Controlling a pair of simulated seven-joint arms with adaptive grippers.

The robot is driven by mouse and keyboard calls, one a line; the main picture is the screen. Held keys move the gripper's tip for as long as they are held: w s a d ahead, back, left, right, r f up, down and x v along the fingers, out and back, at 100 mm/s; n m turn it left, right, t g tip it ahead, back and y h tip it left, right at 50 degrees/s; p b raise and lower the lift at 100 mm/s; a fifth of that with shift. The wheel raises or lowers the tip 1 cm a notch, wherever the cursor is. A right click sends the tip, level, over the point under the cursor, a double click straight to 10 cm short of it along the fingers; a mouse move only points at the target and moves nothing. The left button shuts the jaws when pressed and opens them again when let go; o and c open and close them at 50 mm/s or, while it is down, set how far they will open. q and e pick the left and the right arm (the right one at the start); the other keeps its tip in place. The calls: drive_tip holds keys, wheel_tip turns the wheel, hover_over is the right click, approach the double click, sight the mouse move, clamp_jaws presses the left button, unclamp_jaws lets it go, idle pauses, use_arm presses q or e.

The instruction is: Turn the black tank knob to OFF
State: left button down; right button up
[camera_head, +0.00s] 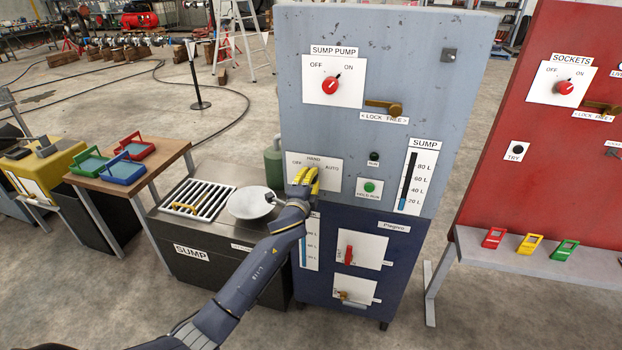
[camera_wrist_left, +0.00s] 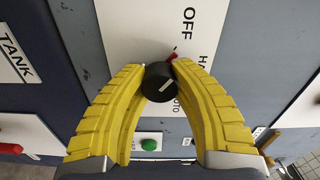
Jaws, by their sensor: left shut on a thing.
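My left gripper (camera_head: 303,180) has yellow fingers and is at the white OFF/HAND/AUTO plate (camera_head: 327,172) on the grey cabinet. In the left wrist view its fingers (camera_wrist_left: 160,78) are shut on the round black knob (camera_wrist_left: 158,84), one on each side. OFF (camera_wrist_left: 188,24) reads clearly above the knob. A small red piece (camera_wrist_left: 172,56) shows just beyond the knob. The fingers hide the knob in the head view. My right gripper is not in view.
A green button (camera_head: 370,187) and a black button (camera_head: 374,157) sit right of the plate. A red SUMP PUMP knob (camera_head: 330,86) and a brass lever (camera_head: 384,107) are above. A TANK label (camera_wrist_left: 16,57) shows in the wrist view. A white bowl (camera_head: 252,203) stands left of my arm.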

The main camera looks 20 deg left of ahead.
use_arm(q)
drive_tip(key=shift+d+n, duration=0.1)
drive_tip(key=shift+n, duration=0.6)
drive_tip(key=c, duration=0.9)
unclamp_jaws()
drive_tip(key=shift+c, duration=0.2)
drive_tip(key=s, duration=1.2)
drive_tip(key=shift+d+n, duration=0.1)
drive_tip(key=shift+n, duration=0.2)
